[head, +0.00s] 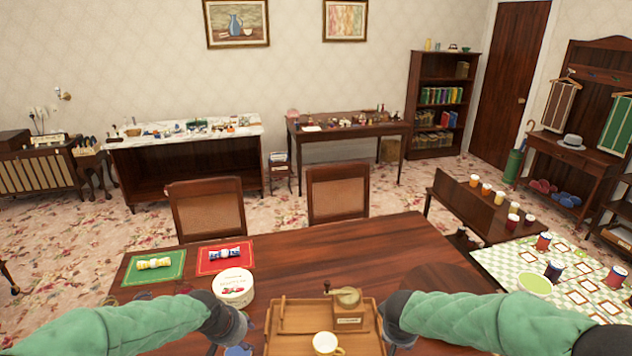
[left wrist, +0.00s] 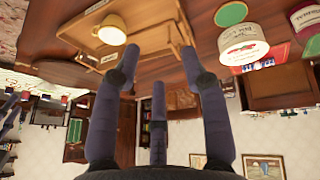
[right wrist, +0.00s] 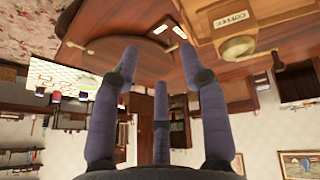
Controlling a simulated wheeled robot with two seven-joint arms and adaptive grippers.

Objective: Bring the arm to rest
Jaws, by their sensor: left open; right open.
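My left gripper (head: 240,335) is at the near table edge, left of the wooden tray (head: 288,318). In the left wrist view its fingers (left wrist: 159,68) are spread with nothing between them. My right gripper (head: 398,335) is at the tray's right side, mostly hidden by its dark cuff. In the right wrist view its fingers (right wrist: 158,65) are spread and empty. Both arms come in low from the sides. A coffee grinder (head: 348,310) and a yellow cup (head: 325,344) stand on the tray, between the grippers.
A round white tin (head: 233,287) stands close beyond my left gripper. A green mat (head: 133,275) and a red mat (head: 206,265) hold wrapped crackers. A checked cloth (head: 495,262) with jars lies at right. The table's middle (head: 345,255) is clear. Two chairs stand behind.

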